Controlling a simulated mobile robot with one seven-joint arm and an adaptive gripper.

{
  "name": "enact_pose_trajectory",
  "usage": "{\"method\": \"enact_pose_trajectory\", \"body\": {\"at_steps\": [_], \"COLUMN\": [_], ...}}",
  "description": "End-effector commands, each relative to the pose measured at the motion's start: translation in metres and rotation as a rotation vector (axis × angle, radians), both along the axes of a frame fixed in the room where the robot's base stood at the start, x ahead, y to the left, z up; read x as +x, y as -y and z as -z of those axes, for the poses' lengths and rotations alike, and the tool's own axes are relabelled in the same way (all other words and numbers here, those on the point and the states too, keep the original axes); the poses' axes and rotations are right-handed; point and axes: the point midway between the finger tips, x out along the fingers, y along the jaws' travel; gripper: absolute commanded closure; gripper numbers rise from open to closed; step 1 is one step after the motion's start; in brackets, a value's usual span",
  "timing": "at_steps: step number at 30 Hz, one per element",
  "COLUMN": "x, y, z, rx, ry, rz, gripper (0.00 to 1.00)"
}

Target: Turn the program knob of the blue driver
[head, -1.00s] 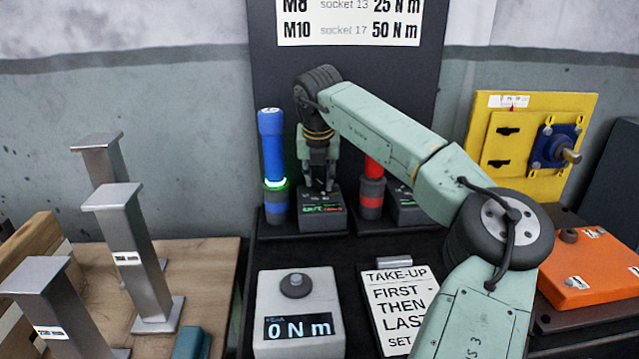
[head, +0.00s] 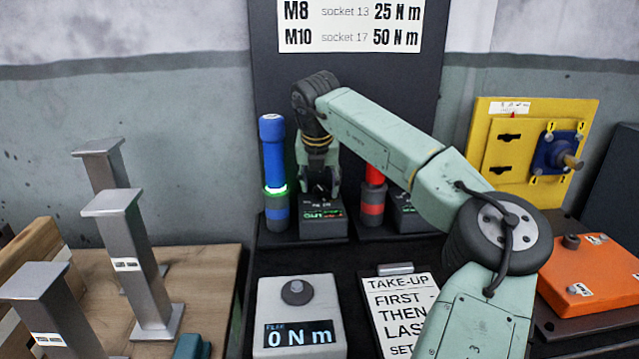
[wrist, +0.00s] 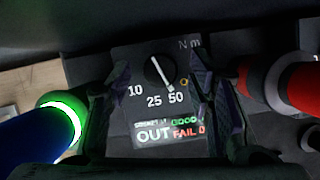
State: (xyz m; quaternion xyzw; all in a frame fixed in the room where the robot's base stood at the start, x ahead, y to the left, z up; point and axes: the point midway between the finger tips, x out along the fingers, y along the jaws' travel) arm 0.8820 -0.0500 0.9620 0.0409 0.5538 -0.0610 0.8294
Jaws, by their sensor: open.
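The blue driver (head: 272,150) stands upright in its holder, with a lit green ring near its base; it also shows at the left of the wrist view (wrist: 30,140). Beside it is its dark control box (head: 322,222). In the wrist view the box's program knob (wrist: 158,72) is a round black dial with a white pointer line, its lower end toward the 50 mark. The scale reads 10, 25, 50; the display reads OUT and FAIL 0. My gripper (wrist: 162,88) is open, pointing down over the box, with one finger on each side of the knob. Contact cannot be told.
A red driver (head: 373,195) with its own box (head: 408,212) stands close on the right. In front are a grey tester (head: 300,335) reading 0 N m and a white TAKE-UP card (head: 395,300). A sign (head: 350,25) lists M8 25 N m and M10 50 N m.

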Motion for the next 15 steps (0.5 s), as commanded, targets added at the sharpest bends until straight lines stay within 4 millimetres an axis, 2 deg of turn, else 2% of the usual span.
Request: {"method": "enact_pose_trajectory", "body": {"at_steps": [8,11,15], "x": [-0.001,-0.004,-0.013], "y": [0.0,0.0,-0.001], "z": [-0.002,-0.01,-0.034], "rx": [0.0,0.0,-0.002], "ry": [0.0,0.001,0.003], "rz": [0.0,0.0,0.002], "gripper": [0.52,0.52,0.52]}}
